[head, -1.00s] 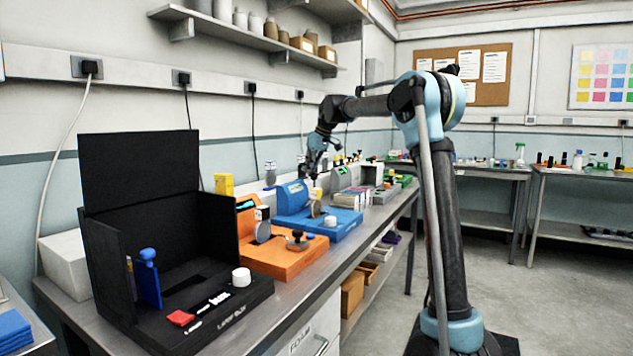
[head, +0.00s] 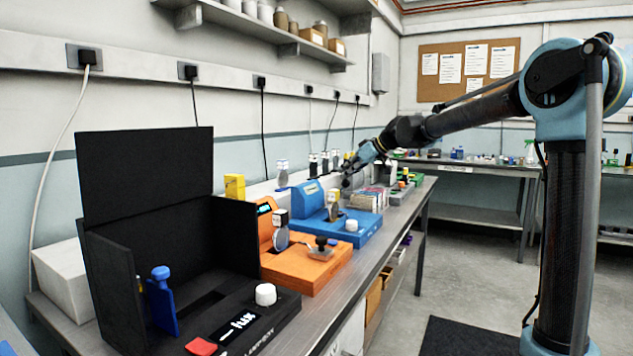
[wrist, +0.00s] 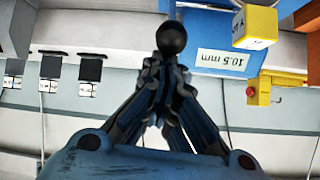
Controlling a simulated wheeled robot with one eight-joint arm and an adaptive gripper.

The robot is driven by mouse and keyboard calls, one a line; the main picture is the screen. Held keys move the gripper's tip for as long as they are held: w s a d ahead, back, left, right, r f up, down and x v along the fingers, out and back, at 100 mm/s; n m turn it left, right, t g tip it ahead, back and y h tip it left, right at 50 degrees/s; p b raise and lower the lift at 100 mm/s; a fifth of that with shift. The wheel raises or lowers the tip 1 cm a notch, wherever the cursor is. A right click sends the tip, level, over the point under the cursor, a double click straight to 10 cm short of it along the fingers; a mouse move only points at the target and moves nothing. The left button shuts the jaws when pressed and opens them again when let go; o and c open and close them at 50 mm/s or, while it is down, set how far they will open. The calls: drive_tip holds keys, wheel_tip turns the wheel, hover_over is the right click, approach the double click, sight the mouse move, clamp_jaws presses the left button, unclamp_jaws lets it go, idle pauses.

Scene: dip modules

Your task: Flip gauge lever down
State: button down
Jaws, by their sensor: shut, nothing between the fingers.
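My gripper (head: 346,183) is at the blue module (head: 340,220), beside its raised housing and above its base. In the wrist view my gripper (wrist: 160,70) has its fingers together with nothing between them. A black ball knob (wrist: 171,38), apparently the lever's end, shows right at the fingertips; I cannot tell whether they touch. Behind it is the blue module's face with a white "10.5 mm" label (wrist: 222,62). A round grey dial (head: 333,205) stands on the blue module in the head view. The lever's shaft is hidden, and its angle cannot be told.
The orange module (head: 305,268) and the black box module (head: 150,255) stand nearer on the bench. A white knob (head: 352,226) is on the blue base. A yellow box with a red button (wrist: 263,90) shows in the wrist view.

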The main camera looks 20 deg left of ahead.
drive_tip(key=shift+d+f, duration=0.35)
drive_tip(key=shift+d, duration=0.2)
drive_tip(key=shift+s+d+f, duration=0.15)
drive_tip(key=d+f+v, duration=0.1)
drive_tip(key=v, duration=0.8)
drive_tip(key=shift+d, duration=0.3)
drive_tip(key=s+d+f+m+h, duration=0.2)
drive_tip(key=s+d+f, duration=0.3)
drive_tip(key=d, duration=0.3)
drive_tip(key=s+d+f+m+t+h, duration=0.1)
drive_tip(key=s+d+f+m, duration=0.3)
drive_tip(key=d, duration=0.5)
drive_tip(key=s+d+f+m+h, duration=0.1)
drive_tip(key=s+d+f+h, duration=0.1)
drive_tip(key=s+d+f, duration=0.5)
drive_tip(key=s+d+f+m+h, duration=0.5)
drive_tip(key=s+d+f+m, duration=0.2)
drive_tip(key=s+d+f, duration=1.1)
drive_tip(key=shift+s+d+m+g+h, duration=0.2)
drive_tip(key=shift+d+m+g+h, duration=0.1)
drive_tip(key=shift+d, duration=0.5)
